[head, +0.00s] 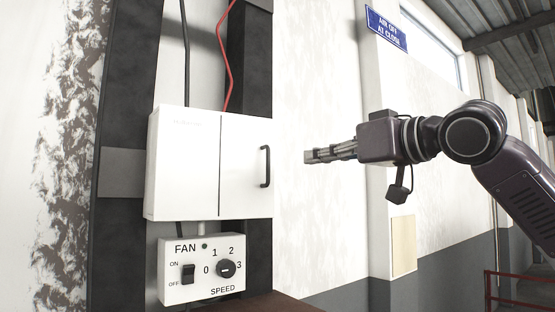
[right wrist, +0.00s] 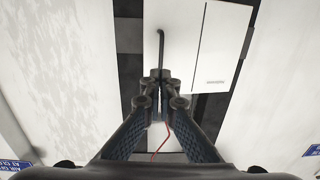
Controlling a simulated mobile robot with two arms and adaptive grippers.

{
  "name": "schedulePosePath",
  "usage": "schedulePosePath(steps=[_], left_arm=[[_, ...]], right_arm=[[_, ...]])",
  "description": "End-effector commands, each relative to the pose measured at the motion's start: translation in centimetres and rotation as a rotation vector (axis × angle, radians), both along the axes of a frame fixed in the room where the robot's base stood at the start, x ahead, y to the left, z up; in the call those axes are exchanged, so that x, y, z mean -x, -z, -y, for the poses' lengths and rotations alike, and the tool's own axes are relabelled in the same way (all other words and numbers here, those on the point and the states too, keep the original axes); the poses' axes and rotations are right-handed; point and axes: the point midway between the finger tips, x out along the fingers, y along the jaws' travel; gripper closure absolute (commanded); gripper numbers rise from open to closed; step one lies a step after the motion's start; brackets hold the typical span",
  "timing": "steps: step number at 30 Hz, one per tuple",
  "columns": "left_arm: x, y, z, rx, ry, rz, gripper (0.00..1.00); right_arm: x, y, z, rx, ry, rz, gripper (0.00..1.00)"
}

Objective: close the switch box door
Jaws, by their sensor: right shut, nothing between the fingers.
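The white switch box (head: 180,165) is fixed to the dark column in the head view. Its door (head: 242,170) is the right-hand front panel and looks flush with the left panel, with a thin dark seam between them. The door's black handle (head: 265,167) is near its right edge. My right gripper (head: 308,156) is shut and empty, to the right of the handle and apart from it in the head view. In the right wrist view, the fingertips (right wrist: 161,76) appear near one end of the handle (right wrist: 160,45); the door (right wrist: 180,45) is partly hidden behind them. My left gripper is out of view.
A fan control panel (head: 202,268) with a switch and a speed knob is just below the box. A black cable and a red cable (head: 230,60) run above the box. A blue sign (head: 387,27) is high on the wall. The wall space around my right gripper looks clear.

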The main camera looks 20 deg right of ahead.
Motion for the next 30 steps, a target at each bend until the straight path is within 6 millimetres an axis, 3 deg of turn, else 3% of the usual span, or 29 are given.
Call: schedulePosePath(steps=[9,15,30], left_arm=[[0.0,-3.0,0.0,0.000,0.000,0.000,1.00],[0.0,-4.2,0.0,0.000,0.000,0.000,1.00],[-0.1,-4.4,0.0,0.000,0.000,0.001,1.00]], right_arm=[[-6.4,-0.2,-2.7,0.002,0.001,-0.002,1.00],[-9.0,-0.2,-3.7,0.000,0.001,-0.001,1.00],[-9.9,0.1,-4.1,0.001,0.000,0.001,1.00]])
